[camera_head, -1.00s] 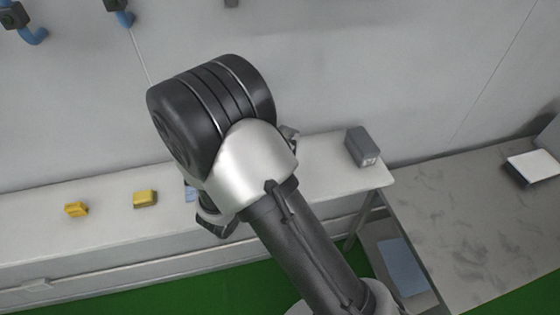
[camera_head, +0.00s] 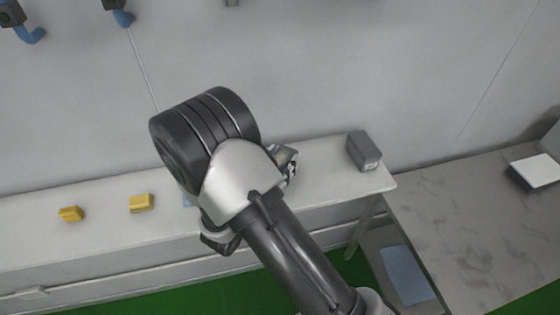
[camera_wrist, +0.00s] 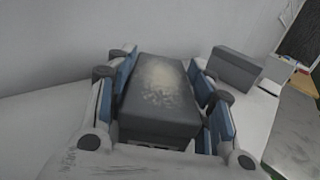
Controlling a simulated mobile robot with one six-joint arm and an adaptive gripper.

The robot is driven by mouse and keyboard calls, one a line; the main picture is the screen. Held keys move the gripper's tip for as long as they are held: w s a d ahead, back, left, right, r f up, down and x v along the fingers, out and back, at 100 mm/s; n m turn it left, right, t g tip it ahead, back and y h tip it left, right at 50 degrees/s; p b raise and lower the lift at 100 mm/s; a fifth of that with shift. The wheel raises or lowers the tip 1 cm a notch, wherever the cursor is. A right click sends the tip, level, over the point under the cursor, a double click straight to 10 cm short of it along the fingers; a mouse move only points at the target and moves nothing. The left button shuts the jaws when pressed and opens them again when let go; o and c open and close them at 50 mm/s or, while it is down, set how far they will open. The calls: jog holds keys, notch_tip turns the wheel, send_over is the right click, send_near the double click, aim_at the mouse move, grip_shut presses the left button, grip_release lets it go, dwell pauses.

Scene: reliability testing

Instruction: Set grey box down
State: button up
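A grey box (camera_wrist: 160,100) with a worn, pale patch on top lies between the blue-padded fingers of my gripper (camera_wrist: 163,62) in the wrist view. The pads lie along both its sides and appear to touch it. In the head view my gripper (camera_head: 287,165) is mostly hidden behind my arm, over the white table (camera_head: 325,170), and the held box cannot be made out there. Whether the box's underside touches the table is hidden. A second grey box (camera_head: 364,151) stands on the table near its right end; it also shows in the wrist view (camera_wrist: 235,68).
Two yellow blocks (camera_head: 141,203) (camera_head: 71,214) lie on the table to the left. A grey mottled counter (camera_head: 470,220) at the right carries a white-topped box (camera_head: 538,171). A wall stands behind the table. Table between my gripper and the second grey box is clear.

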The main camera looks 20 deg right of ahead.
jog(key=o, duration=0.3)
jog(key=shift+o, duration=0.2)
jog(key=shift+r, duration=0.15)
jog(key=shift+s+a+r, duration=0.1)
jog(key=shift+s+a, duration=0.05)
jog(key=shift+a, duration=0.05)
jog(key=p+v, duration=0.2)
jog(key=v, duration=0.9)
jog(key=shift+s+a, duration=0.15)
jog(key=shift+s, duration=0.05)
jog(key=s+d+r+m+g+y, duration=0.2)
jog(key=s+d+r+m+g, duration=0.8)
jog(key=d+m+g, duration=0.4)
jog(key=s+a+r+m+t+y, duration=0.5)
jog(key=s+m+y, duration=0.4)
jog(key=m, duration=0.4)
jog(key=shift+s+a+r+t+y, duration=0.2)
jog(key=shift+r+t+y, duration=0.3)
jog(key=shift+r+y, duration=0.4)
